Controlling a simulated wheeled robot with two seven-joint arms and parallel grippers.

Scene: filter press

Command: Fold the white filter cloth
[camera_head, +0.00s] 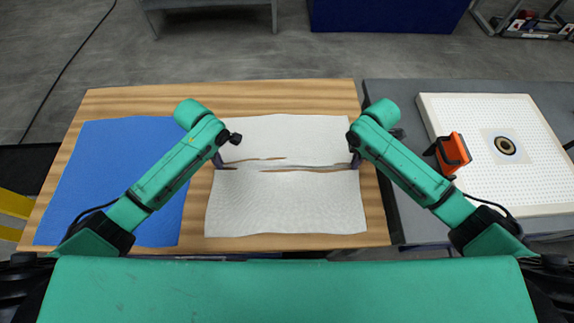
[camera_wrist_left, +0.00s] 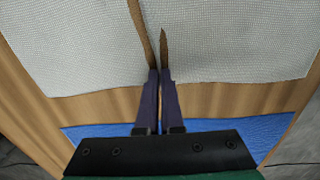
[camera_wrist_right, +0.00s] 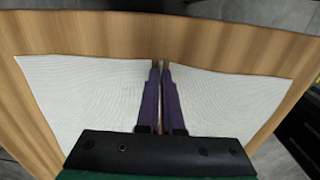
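The white filter cloth (camera_head: 288,205) lies spread on the wooden table. A crease runs across its middle between my two grippers, with thin brown strips of table colour showing along it. My left gripper (camera_head: 219,163) is at the middle of the cloth's left edge. In the left wrist view its fingers (camera_wrist_left: 159,72) are close together, with cloth on both sides. My right gripper (camera_head: 355,160) is at the middle of the right edge. Its fingers (camera_wrist_right: 161,66) are also close together at the cloth. Both look shut on the cloth, though the pinched bit is mostly hidden.
A blue cloth (camera_head: 110,180) lies flat on the left of the wooden table (camera_head: 230,96). A grey table (camera_head: 410,215) adjoins on the right, bearing a white dotted plate (camera_head: 500,110) with a round central hole. An orange object (camera_head: 453,153) stands on the plate's near left side.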

